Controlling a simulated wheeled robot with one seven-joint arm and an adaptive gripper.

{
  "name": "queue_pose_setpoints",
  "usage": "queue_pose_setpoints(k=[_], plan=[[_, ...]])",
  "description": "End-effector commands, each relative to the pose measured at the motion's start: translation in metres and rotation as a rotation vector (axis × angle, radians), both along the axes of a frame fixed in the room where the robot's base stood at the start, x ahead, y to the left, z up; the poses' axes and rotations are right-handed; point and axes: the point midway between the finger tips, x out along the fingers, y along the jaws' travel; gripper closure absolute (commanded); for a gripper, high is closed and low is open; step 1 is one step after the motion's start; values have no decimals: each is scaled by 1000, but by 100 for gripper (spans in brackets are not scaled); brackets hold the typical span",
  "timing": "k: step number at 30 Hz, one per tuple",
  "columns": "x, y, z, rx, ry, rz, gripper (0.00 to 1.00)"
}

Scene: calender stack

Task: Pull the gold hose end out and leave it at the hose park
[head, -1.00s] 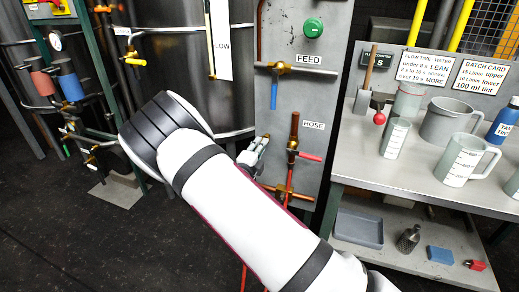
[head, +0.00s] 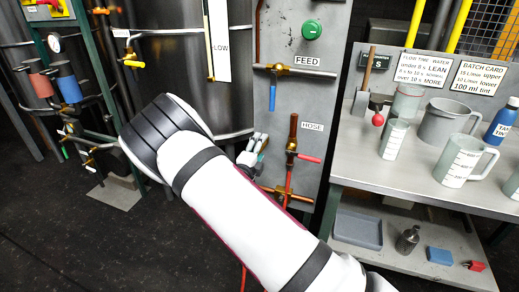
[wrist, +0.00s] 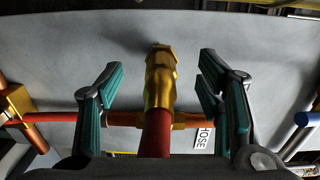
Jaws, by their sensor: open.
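In the wrist view the gold hose end (wrist: 160,78) stands between the two teal-padded fingers of my gripper (wrist: 160,92), with visible gaps on both sides. The fingers are open and do not touch it. A red hose (wrist: 155,135) runs from its lower end toward the camera. In the head view my gripper (head: 254,150) is beside the HOSE sign (head: 313,127), left of a copper pipe with a red-handled valve. My arm hides part of this area. I cannot tell which fitting is the hose park.
The grey panel (head: 291,98) behind carries the FEED valve (head: 278,69) above and a horizontal copper pipe (wrist: 100,118) close to my fingers. A bench (head: 400,171) with jugs stands at the right. The dark floor (head: 80,245) at the left is clear.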

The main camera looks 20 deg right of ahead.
Motion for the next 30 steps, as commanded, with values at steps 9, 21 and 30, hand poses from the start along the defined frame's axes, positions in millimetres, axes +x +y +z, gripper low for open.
queue_pose_setpoints(k=[9,21,30], plan=[[-2,1,0,0,0,1,40],[-22,16,1,0,1,2,40],[-37,27,1,-1,1,1,40]])
